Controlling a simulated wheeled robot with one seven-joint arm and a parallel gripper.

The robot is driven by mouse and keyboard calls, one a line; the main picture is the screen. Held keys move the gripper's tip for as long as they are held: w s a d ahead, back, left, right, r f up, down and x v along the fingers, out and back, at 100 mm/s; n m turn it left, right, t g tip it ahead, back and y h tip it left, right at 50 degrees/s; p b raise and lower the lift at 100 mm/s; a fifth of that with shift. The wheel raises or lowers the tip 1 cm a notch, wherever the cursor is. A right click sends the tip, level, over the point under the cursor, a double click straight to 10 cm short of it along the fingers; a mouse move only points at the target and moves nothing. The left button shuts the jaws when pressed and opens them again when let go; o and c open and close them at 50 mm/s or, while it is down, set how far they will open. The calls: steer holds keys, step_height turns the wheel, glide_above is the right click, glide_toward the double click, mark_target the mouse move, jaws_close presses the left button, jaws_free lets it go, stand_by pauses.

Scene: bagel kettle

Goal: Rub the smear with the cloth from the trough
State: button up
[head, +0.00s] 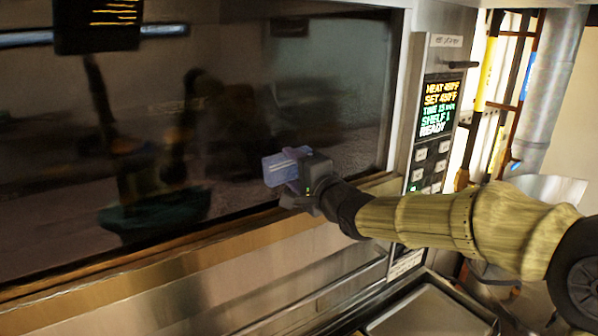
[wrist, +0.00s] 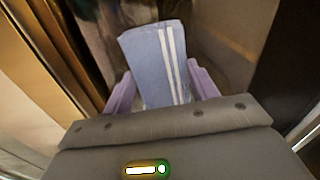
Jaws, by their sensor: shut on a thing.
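The cloth (wrist: 145,62) is blue with pale stripes. My gripper (wrist: 162,92) is shut on it, with a purple finger on each side. In the head view my gripper (head: 288,178) holds the cloth (head: 279,168) in front of the lower right part of the dark oven window (head: 200,60). I cannot tell whether the cloth touches the glass. I cannot make out the smear for certain; the window is full of dim reflections. The trough is not clearly identifiable in these views.
An oven control panel (head: 436,125) with a lit display stands right of the window. A ledge (head: 110,262) runs below the window. A metal tray (head: 430,312) is at the lower right. Pipes (head: 548,85) rise at the far right.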

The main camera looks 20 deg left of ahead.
steer(key=shift+d+r, duration=0.1)
steer(key=p+v, duration=0.4)
steer(key=v, duration=0.2)
stand_by(0.6)
steer(key=v, duration=0.3)
steer(key=shift+p, duration=0.3)
stand_by(0.4)
